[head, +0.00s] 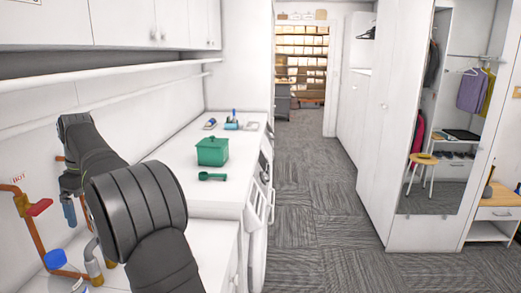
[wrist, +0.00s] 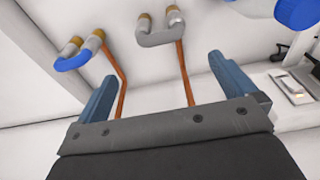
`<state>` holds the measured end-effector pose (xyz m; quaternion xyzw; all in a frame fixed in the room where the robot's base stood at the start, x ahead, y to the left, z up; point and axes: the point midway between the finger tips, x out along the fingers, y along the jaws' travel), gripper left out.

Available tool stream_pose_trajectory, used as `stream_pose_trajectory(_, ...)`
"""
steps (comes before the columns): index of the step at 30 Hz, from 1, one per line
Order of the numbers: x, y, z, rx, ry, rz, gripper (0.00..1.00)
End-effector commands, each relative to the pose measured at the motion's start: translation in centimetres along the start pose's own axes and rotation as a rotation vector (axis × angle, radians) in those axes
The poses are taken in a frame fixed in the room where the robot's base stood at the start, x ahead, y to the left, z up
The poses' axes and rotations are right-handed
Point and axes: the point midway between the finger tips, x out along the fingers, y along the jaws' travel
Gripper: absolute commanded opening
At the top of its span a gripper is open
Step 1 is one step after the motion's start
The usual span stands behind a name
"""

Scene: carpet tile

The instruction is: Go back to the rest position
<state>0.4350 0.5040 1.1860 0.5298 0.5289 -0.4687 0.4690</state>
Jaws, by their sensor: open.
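My gripper (wrist: 170,82) shows in the wrist view with its two blue fingers spread wide apart and nothing between them. Beyond the fingers are a white wall and copper pipes (wrist: 118,75) with a blue fitting (wrist: 72,61) and a grey fitting (wrist: 160,38). In the head view my dark arm reaches over the left counter, and a blue part of my gripper (head: 69,211) shows beside the pipes, partly hidden by the arm.
A green lidded box (head: 212,151) and a green scoop (head: 212,177) stand on the white counter (head: 170,178). Small blue items (head: 232,121) lie farther back. Copper pipes with a red handle (head: 39,207) run along the left wall. Wall cabinets (head: 130,22) hang above. The carpet aisle (head: 305,190) is clear.

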Motion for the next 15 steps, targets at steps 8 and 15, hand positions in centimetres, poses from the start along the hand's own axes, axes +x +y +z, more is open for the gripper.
stream_pose_trajectory(8,-4.8,0.0,0.0,0.001,0.002,0.001,1.00)
stream_pose_trajectory(15,-0.5,-0.1,0.1,0.000,-0.003,-0.003,1.00)
